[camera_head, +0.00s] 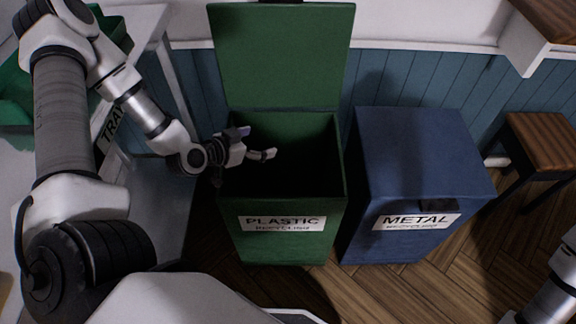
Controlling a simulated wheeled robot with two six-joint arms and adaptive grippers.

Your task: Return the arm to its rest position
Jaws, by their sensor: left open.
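My left arm comes in from the left and reaches over the left edge of the green plastic recycling bin (290,247). My left gripper (262,146) is at the bin's opening, with its fingers apart and nothing seen between them. The bin's lid (281,55) stands up, open, and its inside is too dark to see into. Part of my right arm shows at the lower right edge, but its gripper is out of view.
A blue metal recycling bin (418,160) stands closed just right of the green bin. A wooden stool (541,140) is at the far right. A white counter (140,22) with a green tray (18,95) is at the left. Bare wooden floor (400,290) lies in front.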

